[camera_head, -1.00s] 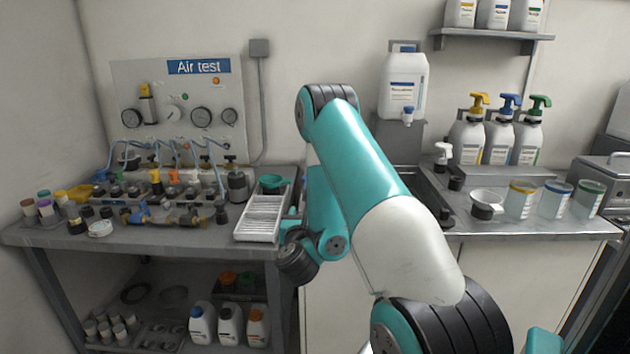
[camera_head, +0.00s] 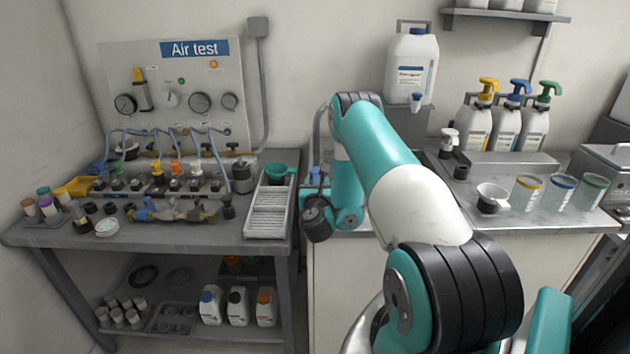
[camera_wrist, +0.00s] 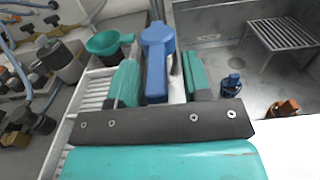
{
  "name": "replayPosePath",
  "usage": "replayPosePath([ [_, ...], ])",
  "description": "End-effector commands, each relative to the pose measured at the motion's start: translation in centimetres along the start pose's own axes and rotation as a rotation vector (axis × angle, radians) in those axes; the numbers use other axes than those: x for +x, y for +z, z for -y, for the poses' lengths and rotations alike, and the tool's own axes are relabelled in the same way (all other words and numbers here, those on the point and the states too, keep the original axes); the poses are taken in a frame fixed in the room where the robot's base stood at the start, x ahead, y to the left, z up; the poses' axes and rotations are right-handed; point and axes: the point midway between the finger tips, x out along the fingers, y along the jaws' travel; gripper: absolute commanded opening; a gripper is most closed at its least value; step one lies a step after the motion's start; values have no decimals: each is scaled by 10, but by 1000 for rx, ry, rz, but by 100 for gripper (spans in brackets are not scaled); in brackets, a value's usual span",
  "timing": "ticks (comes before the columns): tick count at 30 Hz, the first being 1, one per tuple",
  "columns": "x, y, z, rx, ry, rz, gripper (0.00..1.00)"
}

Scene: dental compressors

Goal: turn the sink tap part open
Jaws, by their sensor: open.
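A blue lever (camera_wrist: 157,58), which looks like the sink tap's handle, stands upright between the teal fingers of my gripper (camera_wrist: 160,72) in the wrist view. My gripper is open, one finger on each side of the lever; I cannot tell whether either touches it. The steel sink basin (camera_wrist: 255,65) lies to the right of the fingers. In the head view a curved grey pipe (camera_head: 319,125), perhaps the tap spout, rises behind my arm. A bit of blue (camera_head: 315,176) shows beside my wrist. My arm hides the fingers and most of the sink there.
A white ribbed tray (camera_head: 268,212) with a green funnel (camera_head: 279,174) lies close left of my wrist. A wire rack (camera_wrist: 285,37), a blue fitting (camera_wrist: 232,84) and an orange fitting (camera_wrist: 284,107) are in the sink. Pump bottles (camera_head: 508,125) and jars (camera_head: 560,192) stand right.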

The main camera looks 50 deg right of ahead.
Motion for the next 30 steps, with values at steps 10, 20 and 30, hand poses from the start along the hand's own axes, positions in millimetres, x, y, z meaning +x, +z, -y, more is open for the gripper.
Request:
replayPosePath([
  [10,-1,0,-2,0,3,0,10],
  [20,0,-1,-1,1,8,3,0],
  [30,7,-5,0,3,96,18,0],
])
